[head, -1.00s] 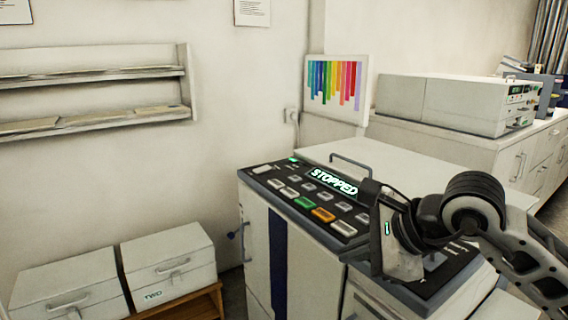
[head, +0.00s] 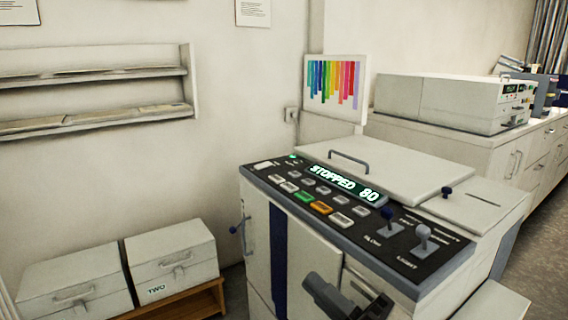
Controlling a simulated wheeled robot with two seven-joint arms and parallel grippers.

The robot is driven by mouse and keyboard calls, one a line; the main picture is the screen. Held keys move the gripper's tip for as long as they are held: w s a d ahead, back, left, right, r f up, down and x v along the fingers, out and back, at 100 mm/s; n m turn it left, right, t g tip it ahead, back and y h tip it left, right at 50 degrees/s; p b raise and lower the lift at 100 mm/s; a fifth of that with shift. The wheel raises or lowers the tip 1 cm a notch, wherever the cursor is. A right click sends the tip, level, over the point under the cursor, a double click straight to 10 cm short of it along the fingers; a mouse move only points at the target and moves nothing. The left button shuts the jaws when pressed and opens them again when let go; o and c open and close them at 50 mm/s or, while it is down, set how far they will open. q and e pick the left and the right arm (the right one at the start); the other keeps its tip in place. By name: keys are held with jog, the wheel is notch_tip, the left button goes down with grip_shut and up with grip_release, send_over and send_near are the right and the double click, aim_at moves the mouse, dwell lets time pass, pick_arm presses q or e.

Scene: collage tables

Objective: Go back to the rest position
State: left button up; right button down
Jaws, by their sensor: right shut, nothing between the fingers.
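My right gripper (head: 345,298) shows at the bottom of the head view, low in front of the machine's front face. It is shut and empty, apart from the control panel. The machine (head: 258,235) is a pale cabinet with a dark sloping panel. Its display (head: 345,184) reads "STOPPED 80". The panel has several pale buttons, a green button (head: 303,196) and an orange button (head: 321,207), plus two levers (head: 423,236) at its right end. My left gripper is not in view.
Two pale lidded boxes (head: 172,254) sit on a low wooden stand (head: 205,302) at lower left. Wall shelves (head: 100,122) are above them. A long counter (head: 490,150) with a pale device (head: 450,103) runs along the back right. Floor shows at far right.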

jog(key=d+f+m+t+h, duration=0.2)
jog(key=d+f+m+h, duration=0.4)
jog(key=f+m+h, duration=0.7)
jog(key=s+d+f+m+g, duration=0.3)
jog(key=s+f+m+g, duration=0.3)
jog(key=s+f+m, duration=0.6)
notch_tip(320, 180, down, 4)
jog(key=shift+r+h, duration=0.15)
jog(key=shift+h, duration=0.25)
jog(key=c, duration=2.1)
grip_release()
jog(key=shift+c, duration=0.2)
